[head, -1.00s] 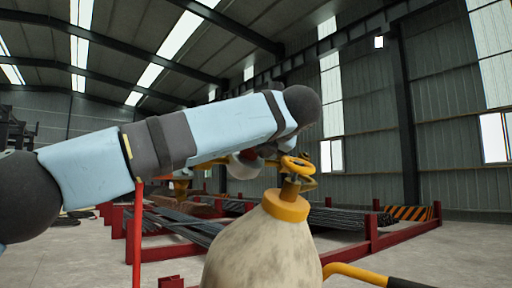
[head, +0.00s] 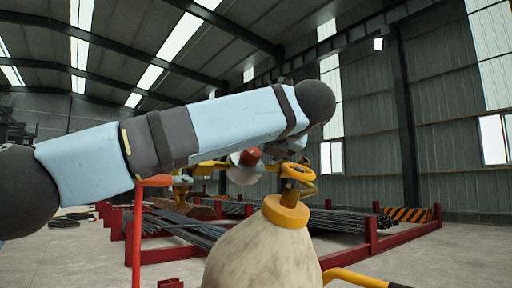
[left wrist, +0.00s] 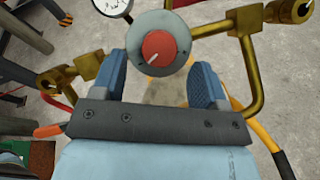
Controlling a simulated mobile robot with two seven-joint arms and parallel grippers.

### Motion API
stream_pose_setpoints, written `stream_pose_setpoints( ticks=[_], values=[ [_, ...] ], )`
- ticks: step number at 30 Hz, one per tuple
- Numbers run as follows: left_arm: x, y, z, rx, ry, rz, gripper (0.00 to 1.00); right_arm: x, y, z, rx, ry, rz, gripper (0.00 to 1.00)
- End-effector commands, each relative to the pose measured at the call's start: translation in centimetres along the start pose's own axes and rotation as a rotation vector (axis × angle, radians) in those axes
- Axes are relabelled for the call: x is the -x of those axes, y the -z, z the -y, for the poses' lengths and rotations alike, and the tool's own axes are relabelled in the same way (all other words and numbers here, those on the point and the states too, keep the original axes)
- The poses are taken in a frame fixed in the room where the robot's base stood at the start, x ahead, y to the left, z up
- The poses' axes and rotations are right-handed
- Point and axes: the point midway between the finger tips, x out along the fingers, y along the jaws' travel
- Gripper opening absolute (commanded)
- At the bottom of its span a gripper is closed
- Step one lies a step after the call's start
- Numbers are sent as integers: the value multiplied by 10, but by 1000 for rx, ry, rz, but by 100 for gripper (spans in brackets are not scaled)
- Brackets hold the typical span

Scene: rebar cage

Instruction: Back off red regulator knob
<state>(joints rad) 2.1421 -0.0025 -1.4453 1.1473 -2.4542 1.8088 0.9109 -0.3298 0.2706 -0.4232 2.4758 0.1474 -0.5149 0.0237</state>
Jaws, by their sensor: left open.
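The red regulator knob (left wrist: 159,48) faces the camera in the left wrist view, with a white mark on its face. It sits on a round grey regulator body (left wrist: 176,30). In the head view the red knob (head: 250,155) shows small below my left forearm. My left gripper (left wrist: 158,64) is open, its two blue-grey fingers on either side of the knob in the picture, with visible gaps. Whether the tips reach the knob's depth I cannot tell. In the head view the left gripper (head: 288,150) is partly hidden under the wrist. My right gripper is not in view.
A cream gas cylinder (head: 262,258) with a yellow handwheel (head: 297,172) stands close in front. Brass fittings (left wrist: 250,60) and a white gauge (left wrist: 113,5) surround the regulator. Red racks (head: 372,232) with dark bars stand behind. Open concrete floor lies at left.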

Motion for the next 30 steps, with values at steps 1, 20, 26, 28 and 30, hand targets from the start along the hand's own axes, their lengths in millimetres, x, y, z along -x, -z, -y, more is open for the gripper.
stream_pose_setpoints(
  ticks=[1, 20, 26, 28, 30],
  values=[
    [15, -4, -1, -1, 2, 5, 67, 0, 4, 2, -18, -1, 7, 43],
    [102, 0, -1, 1, -1, 1, 67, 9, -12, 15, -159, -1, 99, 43],
    [102, 0, -1, 1, -1, 0, 67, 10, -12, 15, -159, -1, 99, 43],
    [102, 0, -1, 1, -1, 0, 67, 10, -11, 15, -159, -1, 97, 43],
    [102, 0, -1, 1, -1, 0, 67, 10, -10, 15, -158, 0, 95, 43]
  ],
)
